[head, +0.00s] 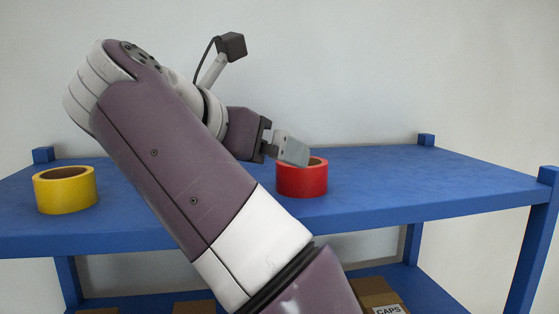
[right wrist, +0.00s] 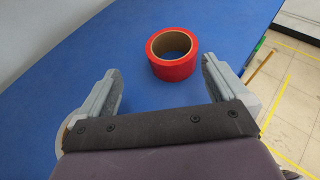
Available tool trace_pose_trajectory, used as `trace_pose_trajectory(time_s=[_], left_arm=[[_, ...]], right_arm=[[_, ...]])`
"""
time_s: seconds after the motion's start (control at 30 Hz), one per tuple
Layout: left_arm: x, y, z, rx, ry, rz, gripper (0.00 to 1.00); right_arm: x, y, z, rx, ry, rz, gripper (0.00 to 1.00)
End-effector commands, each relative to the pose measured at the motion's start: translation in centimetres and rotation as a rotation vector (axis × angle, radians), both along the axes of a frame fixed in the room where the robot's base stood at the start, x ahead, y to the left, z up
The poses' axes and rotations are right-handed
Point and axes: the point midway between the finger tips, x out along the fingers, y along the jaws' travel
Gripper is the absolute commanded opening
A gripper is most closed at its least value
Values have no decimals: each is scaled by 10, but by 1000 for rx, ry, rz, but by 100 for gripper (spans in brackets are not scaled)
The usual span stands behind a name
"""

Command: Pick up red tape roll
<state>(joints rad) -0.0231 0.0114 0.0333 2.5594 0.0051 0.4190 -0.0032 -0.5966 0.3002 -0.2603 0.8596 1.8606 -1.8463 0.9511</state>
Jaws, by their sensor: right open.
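The red tape roll (head: 303,181) lies flat on the blue shelf top, right of the middle in the head view. In the right wrist view the red tape roll (right wrist: 173,55) is beyond the fingertips, a little right of the middle of the gap, with its brown core showing. My right gripper (right wrist: 160,80) is open and empty, one finger on each side of the picture. My left gripper is not in view.
A yellow tape roll (head: 65,190) lies on the blue shelf (head: 430,190) at the left. Raised corner posts stand at the shelf's corners. Cardboard boxes (head: 378,296) sit on the level below. The shelf top right of the red roll is clear.

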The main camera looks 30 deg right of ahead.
Motion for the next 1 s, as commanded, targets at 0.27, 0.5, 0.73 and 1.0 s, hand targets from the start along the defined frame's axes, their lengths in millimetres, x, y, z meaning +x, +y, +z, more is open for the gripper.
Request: trace_pose_trajectory(time_s=[0.27, 0.5, 0.73, 1.0], left_arm=[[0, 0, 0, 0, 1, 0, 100], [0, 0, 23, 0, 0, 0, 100], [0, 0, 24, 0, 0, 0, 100], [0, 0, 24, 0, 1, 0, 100]], right_arm=[[25, -45, -21, -1, 2, -5, 100], [44, -75, -30, -1, 4, -6, 100], [55, -89, -44, -2, 1, -1, 100], [55, -89, -44, -2, 0, -1, 54]])
